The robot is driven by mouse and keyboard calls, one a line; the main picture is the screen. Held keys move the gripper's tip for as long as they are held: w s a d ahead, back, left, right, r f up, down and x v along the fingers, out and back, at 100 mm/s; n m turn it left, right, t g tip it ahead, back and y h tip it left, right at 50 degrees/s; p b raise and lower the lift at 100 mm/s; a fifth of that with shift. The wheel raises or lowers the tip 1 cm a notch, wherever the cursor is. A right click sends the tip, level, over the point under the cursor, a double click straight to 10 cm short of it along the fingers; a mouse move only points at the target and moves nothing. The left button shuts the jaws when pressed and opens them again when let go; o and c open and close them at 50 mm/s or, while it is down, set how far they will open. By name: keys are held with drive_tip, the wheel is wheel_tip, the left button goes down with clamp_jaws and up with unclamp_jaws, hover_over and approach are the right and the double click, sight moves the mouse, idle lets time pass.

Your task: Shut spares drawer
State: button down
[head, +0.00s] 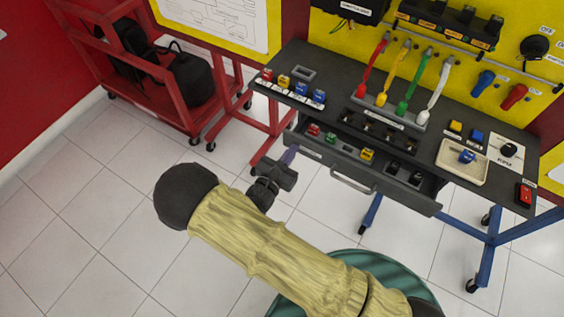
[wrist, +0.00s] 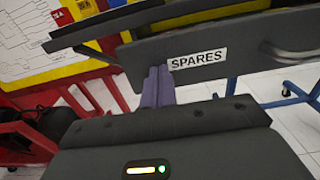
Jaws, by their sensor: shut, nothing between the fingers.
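The spares drawer (head: 330,169) is open below the bench top, with a silver handle (head: 352,184) on its dark front. Red, green and yellow parts and some dark ones lie in it. In the wrist view the drawer front (wrist: 245,50) shows its SPARES label (wrist: 197,59). My gripper (head: 289,155) is shut and empty, with its purple fingers close to the left end of the drawer front. In the wrist view the fingers (wrist: 158,86) stand just left of the label. I cannot tell whether they touch the front.
The dark bench top (head: 330,100) holds colored connectors, upright leads and a cream tray (head: 463,163) with a blue part. A red cart (head: 165,85) stands at the left. Blue legs (head: 371,211) stand under the bench. White floor (head: 110,200) is clear at the left.

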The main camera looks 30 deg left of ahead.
sight(304, 133)
drive_tip(key=w, duration=0.7)
drive_tip(key=shift+w+d, duration=0.3)
drive_tip(key=shift+w, duration=0.05)
drive_tip(key=shift+w+a+r, duration=0.1)
drive_tip(key=shift+w, duration=0.1)
drive_tip(key=shift+w+d+r, duration=0.1)
drive_tip(key=shift+d, duration=0.1)
drive_tip(key=shift+a, duration=0.1)
